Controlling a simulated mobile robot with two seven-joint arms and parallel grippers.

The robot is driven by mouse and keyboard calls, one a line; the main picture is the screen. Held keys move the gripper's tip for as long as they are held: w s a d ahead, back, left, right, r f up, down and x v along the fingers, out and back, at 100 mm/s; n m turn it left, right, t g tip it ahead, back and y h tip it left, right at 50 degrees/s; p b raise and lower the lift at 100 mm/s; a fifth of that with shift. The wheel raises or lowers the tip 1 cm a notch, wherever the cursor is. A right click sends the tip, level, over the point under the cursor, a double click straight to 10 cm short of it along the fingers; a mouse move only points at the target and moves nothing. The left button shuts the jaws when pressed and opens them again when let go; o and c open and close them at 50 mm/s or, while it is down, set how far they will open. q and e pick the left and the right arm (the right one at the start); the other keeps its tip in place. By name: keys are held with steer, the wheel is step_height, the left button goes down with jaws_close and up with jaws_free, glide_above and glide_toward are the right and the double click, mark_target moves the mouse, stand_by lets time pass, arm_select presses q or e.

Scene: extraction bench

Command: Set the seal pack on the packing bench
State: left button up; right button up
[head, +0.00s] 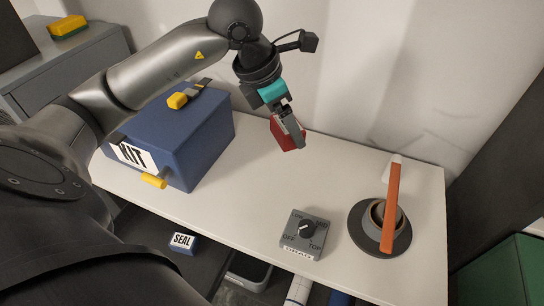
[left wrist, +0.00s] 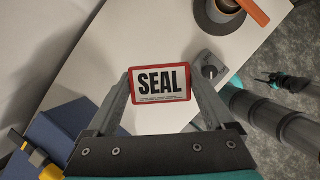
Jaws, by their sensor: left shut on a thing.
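The red-edged seal pack, with a white "SEAL" label, is between the fingers of my left gripper (head: 291,136). Its red side (head: 279,131) shows in the head view, and its label (left wrist: 161,84) faces the camera in the left wrist view. My left gripper (left wrist: 163,92) is shut on it and holds it above the white bench (head: 243,214), near the back wall. A smaller teal-banded gripper (left wrist: 284,82), seemingly my right one, shows in the left wrist view; its jaw state is unclear.
A blue KIT box (head: 184,140) stands left on the bench. A grey dial box (head: 305,236) and a round dark base (head: 379,249) with an orange bar (head: 391,206) stand right. A blue SEAL box (head: 183,242) sits lower, in front. The bench middle is clear.

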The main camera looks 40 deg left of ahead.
arm_select(q)
steer(key=f, duration=0.9)
steer(key=f+b, duration=0.1)
steer(key=f, duration=0.4)
steer(key=shift+s+f, duration=0.25)
steer(key=shift+f, duration=2.4)
steer(key=shift+f+b, duration=0.1)
steer(key=shift+b, duration=0.2)
steer(key=o, duration=1.1)
steer(key=shift+o, duration=0.2)
steer(key=p+v, duration=0.1)
steer(key=v, duration=1.1)
